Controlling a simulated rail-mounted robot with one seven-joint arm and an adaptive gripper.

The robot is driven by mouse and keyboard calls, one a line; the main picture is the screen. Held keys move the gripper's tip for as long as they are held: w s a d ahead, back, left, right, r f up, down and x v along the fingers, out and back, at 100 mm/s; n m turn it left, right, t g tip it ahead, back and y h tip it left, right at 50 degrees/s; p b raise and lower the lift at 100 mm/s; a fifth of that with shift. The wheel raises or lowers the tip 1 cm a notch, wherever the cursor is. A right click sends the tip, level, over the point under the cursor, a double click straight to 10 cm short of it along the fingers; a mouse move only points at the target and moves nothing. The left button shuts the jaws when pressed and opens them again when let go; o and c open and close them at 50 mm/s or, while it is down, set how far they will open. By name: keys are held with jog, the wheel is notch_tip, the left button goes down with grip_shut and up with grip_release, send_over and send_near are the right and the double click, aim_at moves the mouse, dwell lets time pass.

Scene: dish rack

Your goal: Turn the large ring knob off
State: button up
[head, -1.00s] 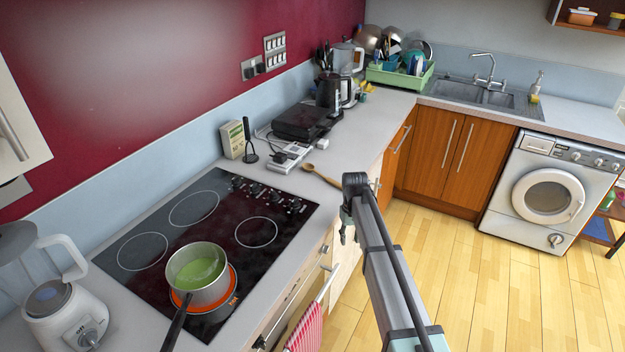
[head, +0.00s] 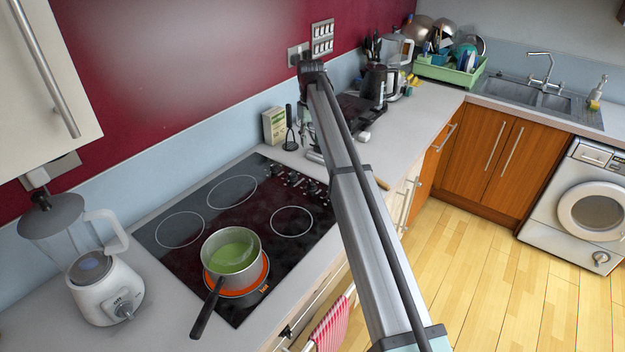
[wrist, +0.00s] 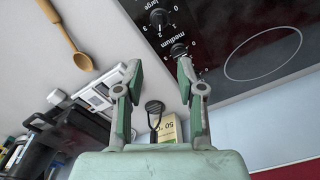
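In the wrist view, the large ring knob (wrist: 160,18) is a black dial with its "large" label beside it and white numbers around it. The medium knob (wrist: 178,48) sits close to it. My gripper (wrist: 158,72) is open and empty, its two green-grey fingers apart, with neither finger touching the large knob. My arm hides most of my gripper there. A steel pot (head: 231,250) of green liquid stands on a glowing orange ring (head: 238,290).
The black hob (head: 258,243) has several other rings that are dark. A wooden spoon (wrist: 66,40), a white device (wrist: 97,98), a dark masher (wrist: 154,108) and a yellowish box (head: 274,126) lie or stand near the knobs. A blender (head: 90,270) stands at left.

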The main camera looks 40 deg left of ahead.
aim_at(311, 182)
notch_tip(311, 182, down, 17)
jog(key=p, duration=0.6)
jog(key=shift+f, duration=0.1)
grip_shut()
